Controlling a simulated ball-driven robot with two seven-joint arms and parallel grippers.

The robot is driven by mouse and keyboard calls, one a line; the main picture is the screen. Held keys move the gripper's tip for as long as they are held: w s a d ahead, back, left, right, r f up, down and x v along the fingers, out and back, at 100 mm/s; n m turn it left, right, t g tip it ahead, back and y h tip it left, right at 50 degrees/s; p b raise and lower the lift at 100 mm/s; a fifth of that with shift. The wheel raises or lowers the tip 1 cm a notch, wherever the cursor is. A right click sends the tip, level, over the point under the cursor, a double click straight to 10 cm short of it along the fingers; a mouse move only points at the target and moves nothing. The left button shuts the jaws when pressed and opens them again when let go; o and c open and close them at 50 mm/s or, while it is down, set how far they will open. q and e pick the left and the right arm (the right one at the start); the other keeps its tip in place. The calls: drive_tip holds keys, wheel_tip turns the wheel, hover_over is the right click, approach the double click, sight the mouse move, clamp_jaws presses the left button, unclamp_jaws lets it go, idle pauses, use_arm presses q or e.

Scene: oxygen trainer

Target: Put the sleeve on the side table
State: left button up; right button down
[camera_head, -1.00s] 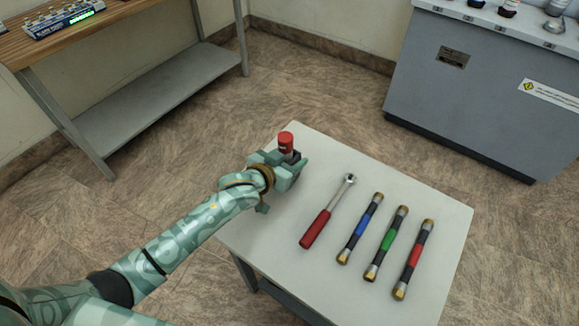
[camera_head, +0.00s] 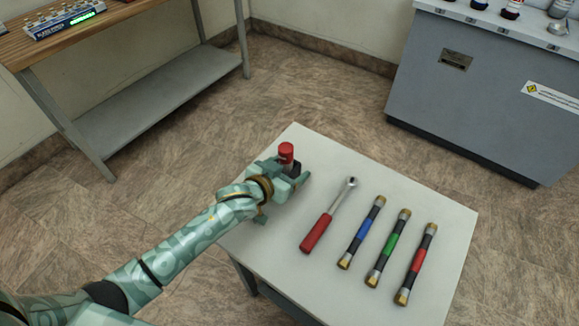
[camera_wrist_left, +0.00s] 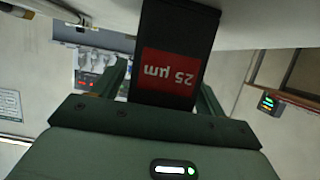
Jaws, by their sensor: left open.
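The sleeve, a red-topped piece (camera_head: 286,152) with a black lower part, is upright at the far left part of the white side table (camera_head: 255,245). In the left wrist view it is a black body (camera_wrist_left: 172,30) with a red "25 µm" label, upside down in the picture. My left gripper (camera_head: 289,176) is open around the sleeve's lower part. In the wrist view its fingers (camera_wrist_left: 160,85) stand on both sides, with a gap at the left one. The sleeve's foot is partly hidden. My right gripper is in neither view.
A ratchet with a red handle (camera_head: 316,233) and blue (camera_head: 362,231), green (camera_head: 388,247) and red (camera_head: 416,262) banded tubes lie to the right on the table. A workbench (camera_head: 160,92) stands back left, a grey cabinet (camera_head: 450,100) back right. The table's near part is clear.

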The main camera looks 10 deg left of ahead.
use_arm(q)
drive_tip(key=p+v, duration=0.3)
drive_tip(key=v, duration=0.8)
drive_tip(key=shift+p, duration=0.35)
drive_tip(key=shift+s, duration=0.15)
drive_tip(key=s+a+r+m+g+y, duration=0.1)
drive_tip(key=s+a+m+g+y, duration=0.15)
drive_tip(key=s+a+y, duration=0.55)
drive_tip(key=s+a+r+m+g+y, duration=0.15)
drive_tip(key=s+a+g, duration=0.35)
drive_tip(key=s, duration=0.7)
drive_tip(key=s+d+f+n+g+h, duration=0.1)
drive_tip(key=s+d+f, duration=0.1)
drive_tip(key=f, duration=1)
drive_tip(key=s+d+f+n+h, duration=0.1)
drive_tip(key=s+f+h, duration=0.1)
drive_tip(key=f, duration=1)
drive_tip(key=s+f+n+g, duration=0.1)
drive_tip(key=s+f, duration=0.6)
drive_tip(key=s, duration=0.3)
drive_tip(key=s+f+n+g+h, duration=0.1)
drive_tip(key=s+f+g, duration=0.1)
drive_tip(key=s+f, duration=0.6)
drive_tip(key=shift+s+d+f, duration=0.2)
drive_tip(key=shift+s+f, duration=0.05)
drive_tip(key=shift+s, duration=0.7)
